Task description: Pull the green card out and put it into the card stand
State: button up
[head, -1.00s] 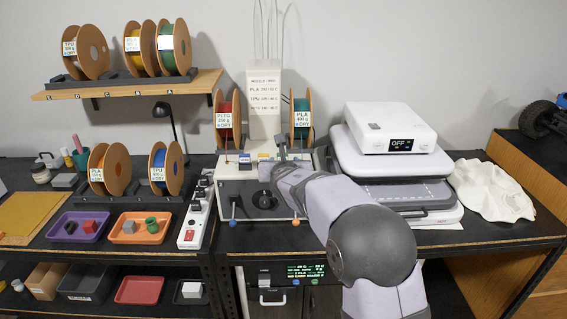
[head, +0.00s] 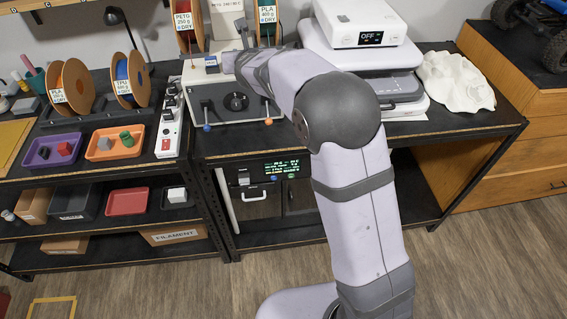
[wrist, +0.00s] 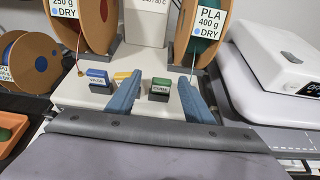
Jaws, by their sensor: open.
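In the wrist view the green card (wrist: 161,81) stands in a dark holder (wrist: 159,96) with a small white label, on top of the pale machine. My gripper (wrist: 158,82) is open, its two blue fingers spread to the left and right of the green card, with visible gaps. A blue card (wrist: 97,73) in a similar dark holder stands to the left; it also shows in the head view (head: 212,60). A yellow piece (wrist: 122,76) lies between them, partly hidden by the left finger. I cannot tell which holder is the card stand. In the head view my arm hides the green card.
A PLA spool (wrist: 200,35) stands close behind the right finger, and another spool (wrist: 84,24) stands behind the blue card. A white scale-like box (wrist: 285,55) is at the right. The machine's front (head: 205,105) has a black knob and small ball-ended levers.

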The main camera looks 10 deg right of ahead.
jog(key=shift+g, duration=0.3)
jog(key=r+p, duration=0.2)
jog(key=p, duration=0.1)
jog(key=r+p, duration=0.3)
jog(key=shift+w+d+r, duration=0.1)
jog(key=shift+d+r, duration=0.1)
jog(key=shift+r, duration=0.1)
jog(key=shift+m+g+h, duration=0.4)
jog(key=shift+g, duration=0.2)
jog(key=shift+r, duration=0.1)
